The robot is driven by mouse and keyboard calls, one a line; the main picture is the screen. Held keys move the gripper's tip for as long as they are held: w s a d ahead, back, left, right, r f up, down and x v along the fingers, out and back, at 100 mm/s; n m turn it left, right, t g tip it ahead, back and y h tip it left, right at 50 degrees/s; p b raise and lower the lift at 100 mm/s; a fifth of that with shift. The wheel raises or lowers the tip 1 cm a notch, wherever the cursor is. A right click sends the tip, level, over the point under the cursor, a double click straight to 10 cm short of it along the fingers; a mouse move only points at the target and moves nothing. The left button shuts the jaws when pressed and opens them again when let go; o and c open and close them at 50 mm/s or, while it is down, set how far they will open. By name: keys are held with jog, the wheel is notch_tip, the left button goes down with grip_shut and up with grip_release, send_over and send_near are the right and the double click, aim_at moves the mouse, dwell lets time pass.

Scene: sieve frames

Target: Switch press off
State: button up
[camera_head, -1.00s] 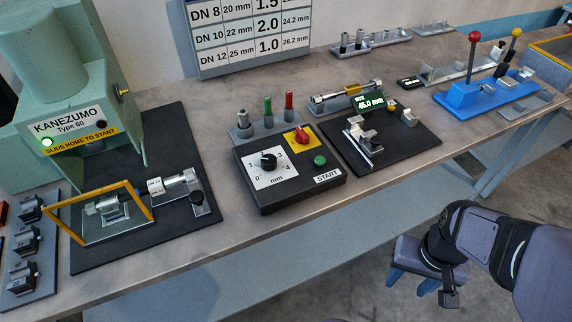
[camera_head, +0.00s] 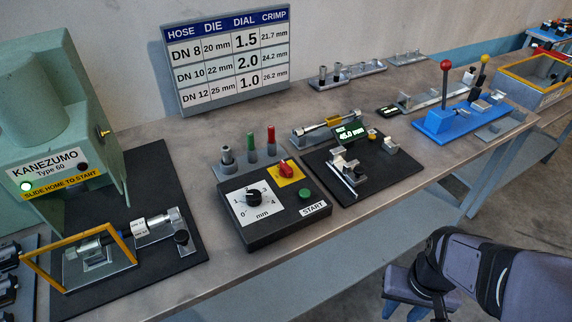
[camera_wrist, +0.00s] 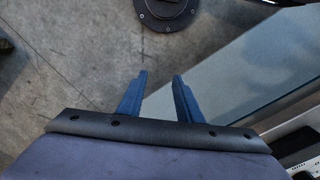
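The green press (camera_head: 50,115), labelled KANEZUMO Type 60, stands at the left of the bench with its green lamp (camera_head: 26,186) lit. A black control box (camera_head: 275,235) sits at the middle front edge. It carries a red rotary switch (camera_head: 286,170) on a yellow plate, a black dial knob (camera_head: 253,199) with a numbered mm scale, and a green START button (camera_head: 305,195). My gripper (camera_head: 400,306) hangs off the bench's front edge, at lower right, away from the box. In the wrist view my gripper (camera_wrist: 161,76) has its two blue fingers apart with nothing between them.
A yellow-framed guard (camera_head: 80,235) and a hose fixture stand before the press. Upright red and green pins (camera_head: 262,142) stand behind the box. A gauge reading about 45.0 mm (camera_head: 350,132) and a blue lever device (camera_head: 450,118) stand to the right. A hose chart (camera_head: 228,58) stands behind.

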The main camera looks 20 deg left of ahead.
aim_at(287, 166)
jog(key=w+a+n+t+b, duration=0.1)
jog(key=w+t, duration=0.1)
jog(key=w, duration=0.5)
jog(key=w+a+n+t, duration=0.1)
jog(key=w+a+t, duration=0.15)
jog(key=w, duration=0.45)
jog(key=w+a+r+n+t+y, duration=0.1)
jog(key=w+a, duration=0.3)
jog(key=a, duration=0.1)
jog(key=w+a+r+n+t+y+b, duration=0.1)
jog(key=w+a+r+n+t+y, duration=0.1)
jog(key=w+a, duration=0.3)
jog(key=w+a+r+n+t+y, duration=0.1)
jog(key=w+a+n+t+y, duration=0.1)
jog(key=w+a, duration=0.2)
jog(key=shift+w+a+r, duration=0.3)
jog(key=shift+w+a, duration=0.1)
jog(key=shift+a, duration=0.2)
jog(key=a+y, duration=0.1)
jog(key=a, duration=0.2)
jog(key=s+a+r+n+y, duration=0.1)
jog(key=a+y, duration=0.1)
jog(key=a, duration=0.2)
jog(key=a+r+n+y, duration=0.1)
jog(key=a, duration=0.2)
jog(key=shift+s+a+y+p, duration=0.15)
jog(key=shift+a+y+p, duration=0.15)
jog(key=shift+p, duration=0.1)
jog(key=shift+p+x, duration=0.85)
jog(key=shift+x, duration=2.7)
